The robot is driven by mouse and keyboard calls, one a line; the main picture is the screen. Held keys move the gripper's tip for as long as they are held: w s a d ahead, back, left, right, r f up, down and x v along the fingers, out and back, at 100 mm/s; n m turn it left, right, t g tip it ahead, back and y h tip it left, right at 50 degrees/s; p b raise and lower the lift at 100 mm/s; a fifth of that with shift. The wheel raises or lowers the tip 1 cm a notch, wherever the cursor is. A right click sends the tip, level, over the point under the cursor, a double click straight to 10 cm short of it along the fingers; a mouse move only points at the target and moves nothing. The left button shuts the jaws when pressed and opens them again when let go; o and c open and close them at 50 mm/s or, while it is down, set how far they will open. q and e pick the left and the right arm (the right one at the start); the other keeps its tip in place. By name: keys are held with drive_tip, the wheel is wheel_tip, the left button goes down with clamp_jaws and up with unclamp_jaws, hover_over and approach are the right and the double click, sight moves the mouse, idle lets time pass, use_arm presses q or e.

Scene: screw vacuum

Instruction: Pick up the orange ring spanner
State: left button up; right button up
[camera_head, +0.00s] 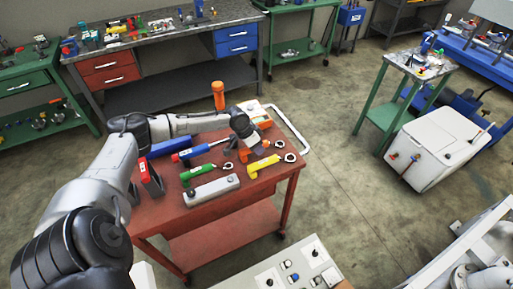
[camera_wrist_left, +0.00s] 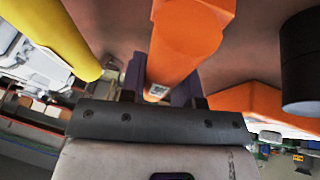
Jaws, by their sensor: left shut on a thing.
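The orange ring spanner (camera_head: 243,155) lies on the red cart's top, beside the yellow ring spanner (camera_head: 262,165); its metal ring end (camera_head: 278,144) points right. My left gripper (camera_head: 252,146) reaches down over it from behind and covers part of its handle. In the left wrist view the orange handle (camera_wrist_left: 185,45) runs between the jaws, which are shut on it. The yellow handle (camera_wrist_left: 60,35) is on the left of that view. Whether the spanner is clear of the cart top I cannot tell. My right gripper is not in view.
An orange block (camera_wrist_left: 262,102) and a black cylinder (camera_wrist_left: 302,60) are close by on the right.

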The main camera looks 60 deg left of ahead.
use_arm(q)
clamp_jaws()
drive_tip(key=shift+r, duration=0.15)
drive_tip(key=shift+r, duration=0.7)
wheel_tip(320, 180, up, 3)
drive_tip(key=shift+f+p, duration=0.2)
drive_tip(key=shift+p, duration=0.3)
drive_tip(key=w+d+r+p, duration=0.1)
drive_tip(key=w+d+r, duration=0.5)
drive_tip(key=d, duration=0.4)
drive_tip(key=shift+r, duration=0.4)
